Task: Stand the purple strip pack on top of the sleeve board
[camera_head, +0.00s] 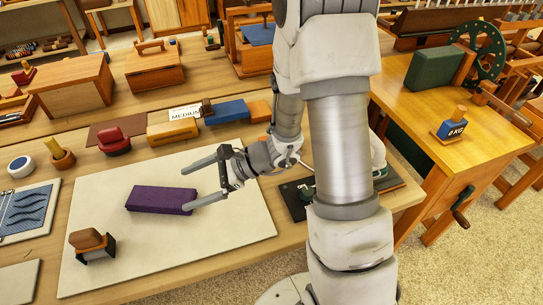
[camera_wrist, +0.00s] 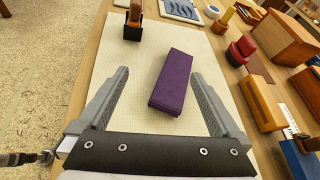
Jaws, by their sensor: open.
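The purple strip pack (camera_head: 161,199) lies flat on a large pale board (camera_head: 215,240) on the wooden table. It also shows in the wrist view (camera_wrist: 173,80), long side running away from my gripper. My gripper (camera_head: 187,189) is open and empty at the pack's right end. In the wrist view, its fingers (camera_wrist: 160,73) appear on either side of the pack's near part, with visible gaps and the right finger closer. I cannot tell how far above the board the fingertips are. I cannot tell for certain which item is the sleeve board.
A small dark block with a brown top (camera_head: 92,245) stands at the pale board's front left. A red round-based item (camera_head: 115,142), a yellow block (camera_head: 172,132) and a blue block (camera_head: 225,112) line the back. A dark board (camera_head: 297,200) is partly hidden by my arm.

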